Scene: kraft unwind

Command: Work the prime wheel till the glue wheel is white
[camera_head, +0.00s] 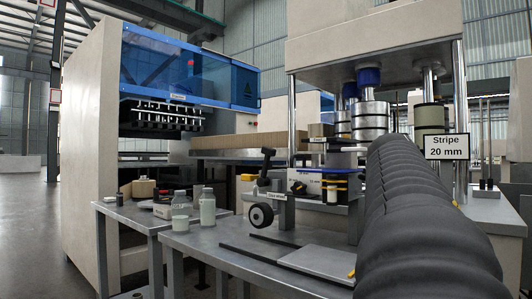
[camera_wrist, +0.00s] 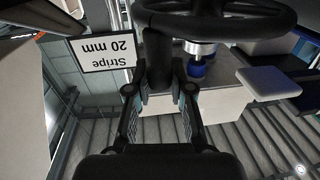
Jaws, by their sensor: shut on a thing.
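A small black-rimmed wheel with a pale grey centre (camera_head: 261,215) stands on the bench beside a label that seems to read "Glue wheel". Its rim looks dark, not white. In the wrist view a black handwheel (camera_wrist: 215,22), probably the prime wheel, spans the top, with no readable label on it. A dark upright handle (camera_wrist: 157,50) joins its rim. My gripper (camera_wrist: 160,95) is shut on this handle, which sits between the two fingers. My arm hides the handwheel and gripper in the head view.
A "Stripe 20 mm" sign (camera_head: 447,146) stands close by my arm and also shows upside down in the wrist view (camera_wrist: 103,56). Bottles (camera_head: 181,211) stand at the bench's left. A flat grey plate (camera_head: 318,262) lies at its front.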

